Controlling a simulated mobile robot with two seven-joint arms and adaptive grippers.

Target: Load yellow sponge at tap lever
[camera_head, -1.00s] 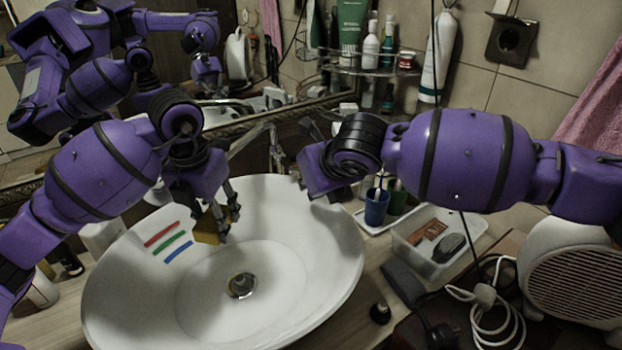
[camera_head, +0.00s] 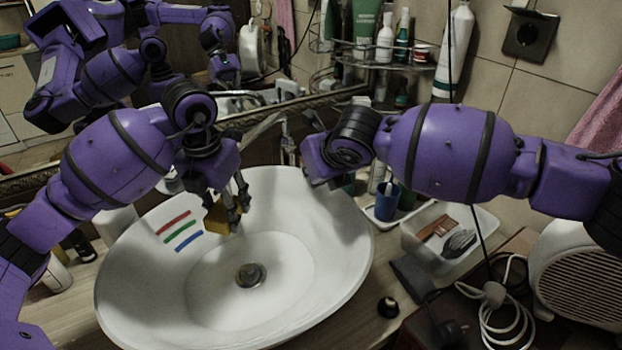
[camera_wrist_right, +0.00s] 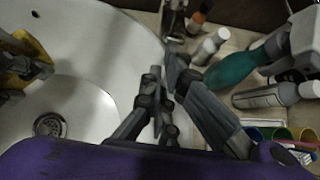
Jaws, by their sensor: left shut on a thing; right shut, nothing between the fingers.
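The yellow sponge (camera_head: 217,219) is held in my left gripper (camera_head: 229,212), over the back left part of the white basin (camera_head: 340,262). It also shows at the left edge of the right wrist view (camera_wrist_right: 14,72), with the dark fingers on it. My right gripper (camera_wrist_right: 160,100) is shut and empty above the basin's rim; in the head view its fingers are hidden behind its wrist. The tap (camera_wrist_right: 174,18) shows at the top of the right wrist view, beyond my right fingertips. In the head view the tap is mostly hidden behind my arms, and I cannot make out its lever.
Red, green and blue strips (camera_head: 180,232) lie on the basin's left inner wall. A blue cup (camera_head: 387,201) and a clear bin (camera_head: 450,236) stand right of the basin. Several bottles (camera_wrist_right: 211,46) stand near the tap. A white cable (camera_head: 495,300) lies at the right.

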